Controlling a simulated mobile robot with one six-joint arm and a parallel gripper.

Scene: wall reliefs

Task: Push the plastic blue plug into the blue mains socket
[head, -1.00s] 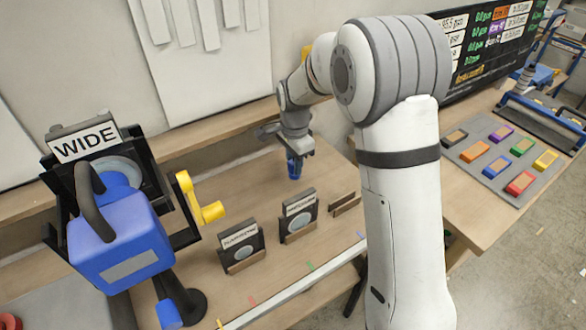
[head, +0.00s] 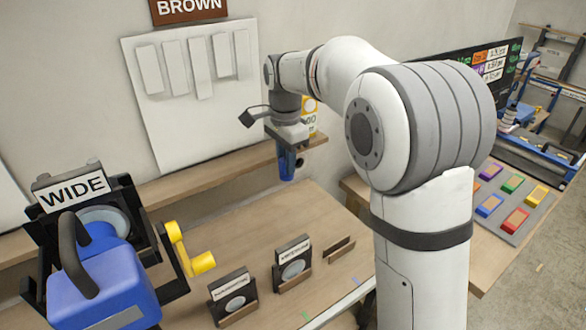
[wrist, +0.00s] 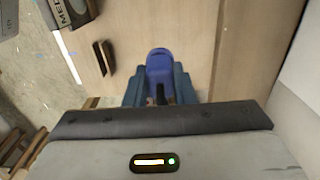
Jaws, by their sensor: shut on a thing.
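My gripper (head: 287,165) is raised above the wooden table in the head view, in front of the wall. It is shut on the blue plug, which shows in the wrist view (wrist: 159,66) as a rounded blue body between the two blue fingers. In the head view the plug is hard to tell apart from the blue fingers. The plug is clear of the table. I see no blue mains socket that I can make out in either view.
Small labelled holders (head: 233,297) (head: 292,262) stand on the table (head: 235,225). A white relief panel (head: 197,95) hangs on the wall. Coloured blocks (head: 515,220) lie at right.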

